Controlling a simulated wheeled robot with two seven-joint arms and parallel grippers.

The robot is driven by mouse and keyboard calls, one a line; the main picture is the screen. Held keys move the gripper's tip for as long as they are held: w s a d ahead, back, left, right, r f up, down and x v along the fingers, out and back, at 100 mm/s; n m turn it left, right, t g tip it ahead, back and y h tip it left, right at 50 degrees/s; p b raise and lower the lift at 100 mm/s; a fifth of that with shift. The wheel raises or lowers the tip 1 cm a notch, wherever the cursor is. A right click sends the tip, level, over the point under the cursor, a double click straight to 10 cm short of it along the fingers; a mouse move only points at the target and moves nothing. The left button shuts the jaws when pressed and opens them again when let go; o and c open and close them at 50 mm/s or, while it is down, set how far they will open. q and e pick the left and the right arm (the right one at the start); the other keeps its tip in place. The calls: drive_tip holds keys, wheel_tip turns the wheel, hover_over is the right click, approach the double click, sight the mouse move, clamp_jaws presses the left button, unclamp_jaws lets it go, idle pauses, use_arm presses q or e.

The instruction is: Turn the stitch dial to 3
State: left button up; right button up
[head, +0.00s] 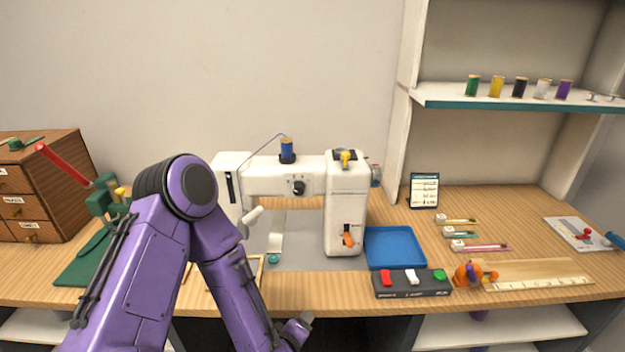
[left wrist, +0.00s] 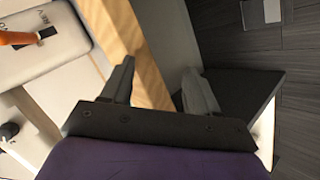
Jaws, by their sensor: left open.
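The white sewing machine (head: 345,205) stands upright on the table. A round black dial (head: 298,187) with a pale mark sits on the front of its arm; the numbers are too small to read. A dark round knob (left wrist: 9,130) shows at the left edge of the left wrist view; I cannot tell if it is this dial. My left gripper (left wrist: 160,88) is open and empty, with its two fingers apart over the table's front edge. In the head view its end is low, in front of the machine and away from the dial. My right gripper is not in view.
An orange lever (head: 348,238) is low on the machine's column. A blue tray (head: 395,246) and a black box with red, white and green switches (head: 411,284) are to the right. A blue spool (head: 287,148) stands on top. My left arm hides part of the table.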

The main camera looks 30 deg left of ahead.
use_arm(q)
drive_tip(key=w+r+n+t+y, duration=0.1)
drive_tip(key=w+r+n+t, duration=0.1)
drive_tip(key=w+r+n, duration=0.3)
drive_tip(key=w+r+n+t, duration=0.1)
drive_tip(key=r+n, duration=0.1)
drive_tip(key=r, duration=0.5)
drive_tip(key=n+t+y+p, duration=0.15)
drive_tip(key=n+y, duration=0.45)
drive_tip(key=n, duration=1.3)
approach(298, 192)
drive_tip(key=shift+t, duration=0.45)
drive_tip(key=p+x, duration=0.3)
drive_tip(key=x, duration=0.5)
drive_tip(key=shift+w+a+f, duration=0.15)
drive_tip(key=shift+w+a, duration=0.1)
drive_tip(key=shift+a, duration=0.1)
drive_tip(key=shift+w+a+f, duration=0.1)
drive_tip(key=shift+w+a, duration=0.05)
drive_tip(key=shift+w, duration=0.2)
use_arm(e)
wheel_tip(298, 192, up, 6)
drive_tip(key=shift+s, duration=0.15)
use_arm(q)
drive_tip(key=c, duration=1)
